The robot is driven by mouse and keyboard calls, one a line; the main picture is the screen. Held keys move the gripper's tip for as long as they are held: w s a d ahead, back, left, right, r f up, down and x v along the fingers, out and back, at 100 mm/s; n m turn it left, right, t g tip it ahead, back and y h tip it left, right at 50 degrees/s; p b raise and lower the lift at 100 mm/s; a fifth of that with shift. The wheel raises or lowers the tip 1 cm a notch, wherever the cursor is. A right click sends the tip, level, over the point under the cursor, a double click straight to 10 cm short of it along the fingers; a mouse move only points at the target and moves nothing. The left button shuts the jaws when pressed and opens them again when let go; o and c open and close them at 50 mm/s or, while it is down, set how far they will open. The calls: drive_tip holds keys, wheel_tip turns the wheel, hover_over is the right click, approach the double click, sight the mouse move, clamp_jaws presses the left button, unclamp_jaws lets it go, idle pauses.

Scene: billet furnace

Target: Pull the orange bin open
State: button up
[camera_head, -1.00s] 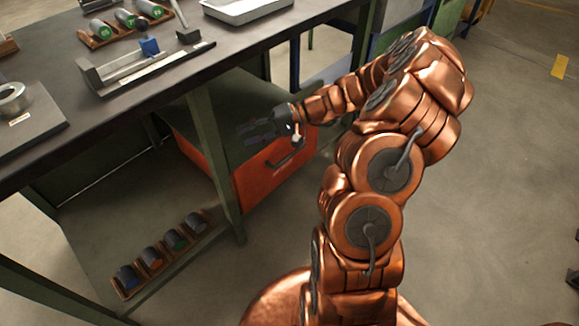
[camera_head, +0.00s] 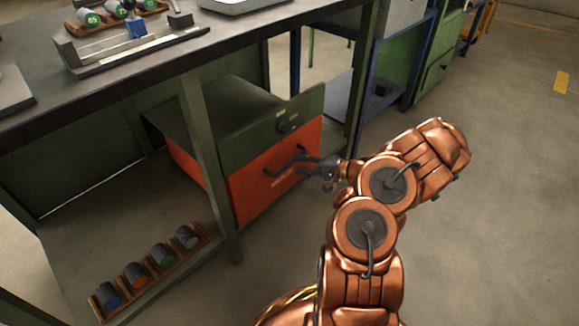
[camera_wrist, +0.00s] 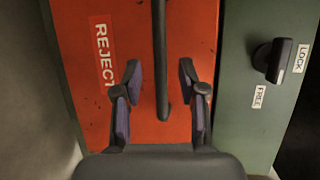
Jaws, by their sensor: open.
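The orange bin (camera_head: 275,178) sits under the workbench, below a green panel. Its front seems about flush with that panel. It has a dark bar handle (camera_head: 285,163), and a REJECT label (camera_wrist: 104,55) shows in the wrist view. My gripper (camera_head: 308,167) is at the bin's front, close to the handle. In the wrist view the open fingers (camera_wrist: 161,82) lie either side of the handle (camera_wrist: 160,50), with visible gaps.
A bench leg (camera_head: 212,165) stands left of the bin front. A wooden rack (camera_head: 150,268) with several dark cylinders lies on the lower shelf. The workbench top (camera_head: 100,85) overhangs the bin. Open floor (camera_head: 500,220) lies at the right.

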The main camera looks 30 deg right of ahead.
sight(290, 163)
drive_tip(key=shift+b+x, duration=0.6)
drive_tip(key=shift+x, duration=1.6)
clamp_jaws()
